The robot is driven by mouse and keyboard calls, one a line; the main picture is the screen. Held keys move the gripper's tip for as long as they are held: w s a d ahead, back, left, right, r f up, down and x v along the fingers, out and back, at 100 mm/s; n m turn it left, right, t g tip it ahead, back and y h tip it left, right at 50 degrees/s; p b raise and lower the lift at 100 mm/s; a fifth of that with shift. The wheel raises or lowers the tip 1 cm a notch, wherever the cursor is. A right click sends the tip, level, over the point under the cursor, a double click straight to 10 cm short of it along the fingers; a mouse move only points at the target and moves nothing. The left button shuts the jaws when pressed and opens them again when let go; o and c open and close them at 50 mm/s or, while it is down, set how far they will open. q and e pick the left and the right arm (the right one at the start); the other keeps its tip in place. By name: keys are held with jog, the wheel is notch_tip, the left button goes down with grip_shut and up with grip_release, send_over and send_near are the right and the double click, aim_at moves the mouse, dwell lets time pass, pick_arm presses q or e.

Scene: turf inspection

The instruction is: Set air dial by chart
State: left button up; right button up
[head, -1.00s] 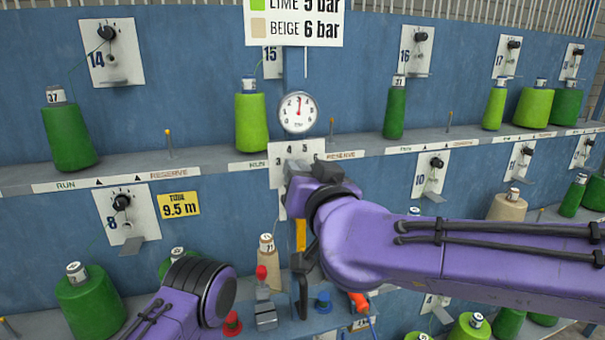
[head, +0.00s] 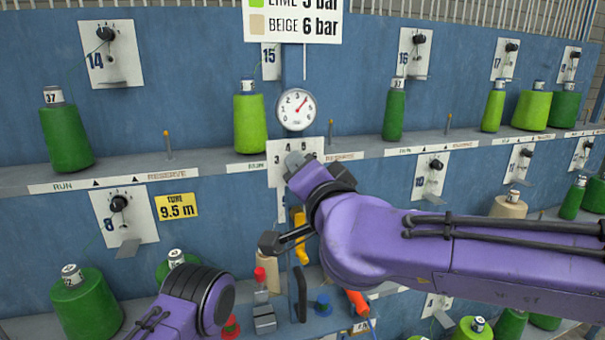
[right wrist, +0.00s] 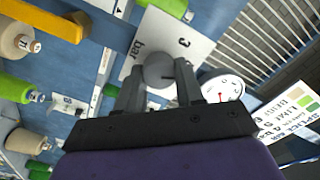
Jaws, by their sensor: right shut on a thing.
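My right gripper (head: 296,163) is at the white dial plate (head: 314,147), which shows numerals such as 3 and 4. In the right wrist view my right gripper (right wrist: 160,88) is shut on a round grey knob (right wrist: 158,70), with "3" and "bar" on the plate (right wrist: 183,40) behind. In the head view the gripper hides the knob. A round white gauge (head: 296,110) above has its red needle pointing up and right; the exact value is hard to read. The chart (head: 292,20) reads lime 5 bar and beige 6 bar, its top cut off. My left gripper is not visible.
Green yarn cones stand on the shelf, one lime cone (head: 250,122) left of the gauge. Below the plate are a yellow handle (head: 300,237), a red-topped piece (head: 260,274) and a blue piece (head: 323,303). A yellow card (head: 177,206) reads 9.5 m.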

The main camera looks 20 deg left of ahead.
dwell(0.4)
jog(key=o, duration=1)
jog(key=shift+o, duration=0.2)
jog(key=b+v, duration=0.3)
jog(key=v, duration=0.7)
jog(key=shift+s+d+b, duration=0.2)
jog(key=shift+s+b, duration=0.05)
jog(key=shift+b, duration=0.15)
